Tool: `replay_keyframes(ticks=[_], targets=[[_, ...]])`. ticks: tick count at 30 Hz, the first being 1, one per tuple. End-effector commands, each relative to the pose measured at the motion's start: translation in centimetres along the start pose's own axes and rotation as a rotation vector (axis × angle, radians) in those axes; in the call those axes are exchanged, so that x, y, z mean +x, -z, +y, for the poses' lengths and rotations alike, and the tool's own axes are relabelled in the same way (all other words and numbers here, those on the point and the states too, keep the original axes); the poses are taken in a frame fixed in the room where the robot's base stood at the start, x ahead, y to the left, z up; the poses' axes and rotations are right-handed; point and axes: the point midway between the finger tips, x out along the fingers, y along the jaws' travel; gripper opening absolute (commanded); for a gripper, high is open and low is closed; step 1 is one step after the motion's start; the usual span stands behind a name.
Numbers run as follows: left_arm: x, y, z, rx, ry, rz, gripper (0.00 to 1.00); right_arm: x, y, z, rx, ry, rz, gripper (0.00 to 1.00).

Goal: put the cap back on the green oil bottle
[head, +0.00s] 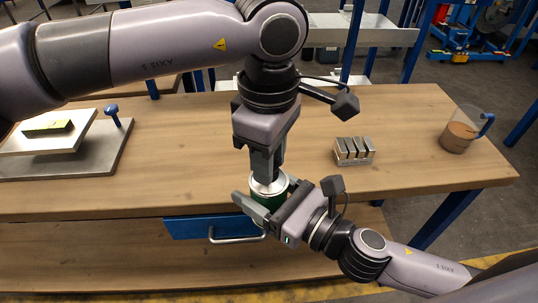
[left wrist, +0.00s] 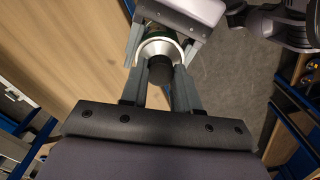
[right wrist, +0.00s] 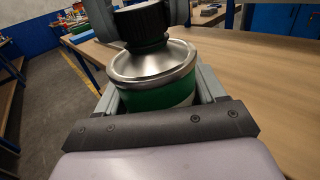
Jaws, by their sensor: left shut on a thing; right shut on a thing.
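The green oil bottle (head: 273,198) has a silver metal shoulder and shows large in the right wrist view (right wrist: 155,85). My right gripper (head: 262,205) is shut around its green body, near the table's front edge. The black cap (right wrist: 142,24) is at the bottle's mouth, and it also shows in the left wrist view (left wrist: 160,70). My left gripper (head: 266,172) points down from above and is shut on the cap. The cap sits right over the neck; whether its thread is engaged I cannot tell.
The wooden table (head: 190,150) is mostly clear around the grippers. A grey slotted block (head: 354,151) stands to the right, and a clear jug with brown contents (head: 460,130) is farther right. A metal plate fixture (head: 60,140) is at left. A blue drawer (head: 195,228) is below the edge.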

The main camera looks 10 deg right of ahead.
Motion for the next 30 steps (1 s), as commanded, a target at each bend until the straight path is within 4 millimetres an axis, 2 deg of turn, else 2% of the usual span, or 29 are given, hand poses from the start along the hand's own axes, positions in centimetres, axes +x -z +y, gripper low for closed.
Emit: replay_keyframes(ticks=[1,3,13,24,30], targets=[[0.0,0.0,0.0,-0.001,-0.001,0.001,0.37,0.0,-0.1,0.0,-0.001,-0.001,-0.002,0.0],[0.0,0.0,0.0,-0.002,-0.001,0.001,0.56,0.0,-0.1,0.0,-0.001,-0.001,-0.002,0.0],[-0.2,0.0,0.0,-0.004,-0.001,0.001,0.56,0.0,-0.1,0.0,-0.001,-0.001,-0.002,0.0],[-4.3,0.0,0.0,-0.005,-0.002,0.001,0.56,0.0,-0.1,0.0,-0.001,0.0,-0.002,0.0],[-4.6,0.0,0.0,-0.004,0.0,0.001,0.56,0.0,-0.1,0.0,-0.001,0.0,-0.002,0.0]])
